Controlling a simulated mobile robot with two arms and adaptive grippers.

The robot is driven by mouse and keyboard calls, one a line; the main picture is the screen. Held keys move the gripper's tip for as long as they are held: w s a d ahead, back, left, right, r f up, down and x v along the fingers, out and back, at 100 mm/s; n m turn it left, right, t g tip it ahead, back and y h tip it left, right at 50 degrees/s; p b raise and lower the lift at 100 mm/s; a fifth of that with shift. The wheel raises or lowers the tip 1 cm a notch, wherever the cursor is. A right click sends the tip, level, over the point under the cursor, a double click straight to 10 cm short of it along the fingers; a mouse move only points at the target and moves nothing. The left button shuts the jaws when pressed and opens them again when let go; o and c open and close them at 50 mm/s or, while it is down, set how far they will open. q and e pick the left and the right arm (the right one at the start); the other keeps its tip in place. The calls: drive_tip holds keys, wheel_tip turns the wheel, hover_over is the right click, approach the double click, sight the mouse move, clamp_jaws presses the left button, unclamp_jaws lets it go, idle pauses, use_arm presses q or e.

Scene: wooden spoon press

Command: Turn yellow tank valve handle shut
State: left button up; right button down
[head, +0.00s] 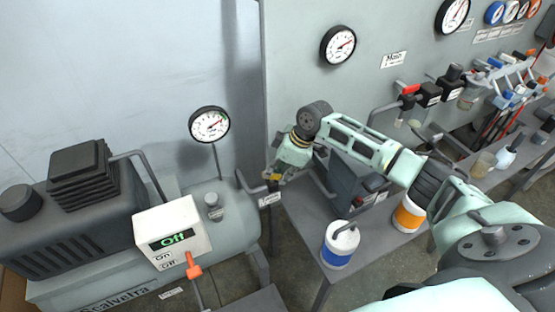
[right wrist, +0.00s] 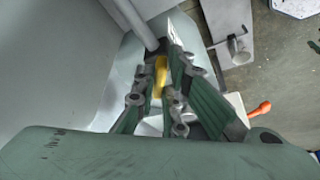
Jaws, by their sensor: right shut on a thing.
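The yellow valve handle (head: 270,177) is small and sits on the pipe at the right end of the grey tank (head: 235,215). My right gripper (head: 274,175) is at the handle, reaching in from the right. In the right wrist view the yellow handle (right wrist: 160,76) lies between the two fingers of my right gripper (right wrist: 161,82), which is shut on it. The fingers hide part of the handle, and its exact turn angle is hard to tell. My left gripper is not in view.
A blue-banded can (head: 339,245) and an orange-banded can (head: 408,214) stand on the table under my right arm.

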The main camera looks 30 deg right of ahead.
drive_tip(key=m+h+p, duration=0.1)
drive_tip(key=m+p, duration=0.1)
drive_tip(key=p, duration=0.1)
drive_tip(key=a+m+t+h+p, duration=0.1)
drive_tip(key=m+p, duration=0.2)
drive_tip(key=p, duration=0.1)
drive_tip(key=m+p, duration=0.3)
drive_tip(key=p, duration=0.1)
drive_tip(key=shift+s+a+r+t+h, duration=0.15)
drive_tip(key=shift+s+r+t+h, duration=0.15)
drive_tip(key=shift+t+h, duration=0.1)
drive_tip(key=shift+a+f+m+h+p, duration=0.15)
drive_tip(key=shift+m+h+p, duration=0.35)
drive_tip(key=shift+m+p, duration=0.8)
drive_tip(key=shift+f, duration=0.1)
drive_tip(key=c, duration=1.8)
unclamp_jaws()
drive_tip(key=v, duration=1.2)
drive_tip(key=shift+w, duration=0.1)
